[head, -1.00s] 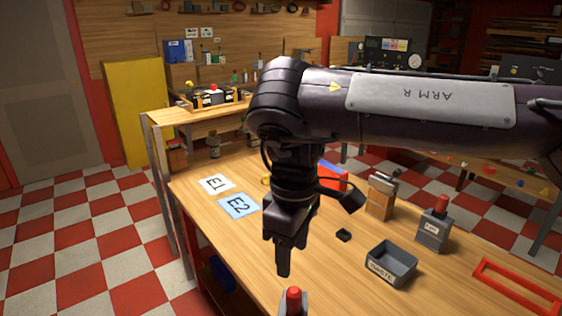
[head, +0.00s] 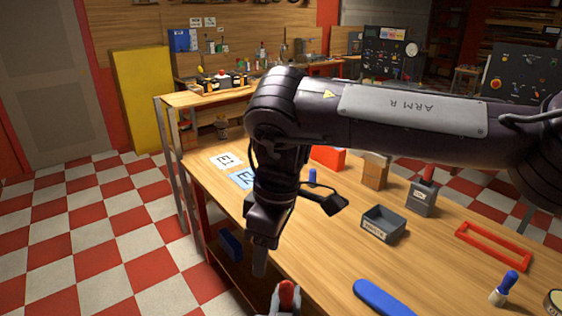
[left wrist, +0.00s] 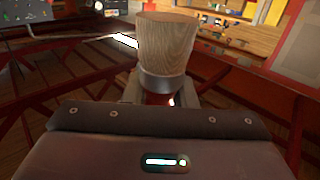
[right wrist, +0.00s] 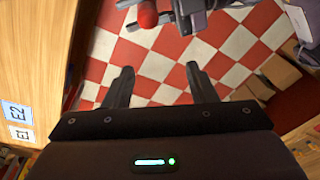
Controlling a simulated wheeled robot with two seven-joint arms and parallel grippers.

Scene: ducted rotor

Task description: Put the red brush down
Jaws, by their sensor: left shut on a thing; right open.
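The red brush shows its rounded red handle end (head: 288,296) at the bottom of the head view. In the left wrist view its pale, wood-coloured head (left wrist: 166,45) stands up above a dark collar. My left gripper (left wrist: 158,97) is shut on the red part below the collar. In the right wrist view the red end (right wrist: 147,14) appears over the floor, beside my left gripper. My right gripper (head: 260,262) is open and empty, pointing down near the table's front edge. Its two fingers (right wrist: 162,88) are spread with only floor between them.
The wooden table (head: 330,258) carries a grey bin (head: 383,225), a grey red-topped container (head: 422,195), a red frame (head: 493,246), a blue-handled brush (head: 503,289) and a blue flat piece (head: 384,298). Cards E1 (head: 227,160) and E2 (head: 242,179) lie at the far left. Bare wood lies between bin and front edge.

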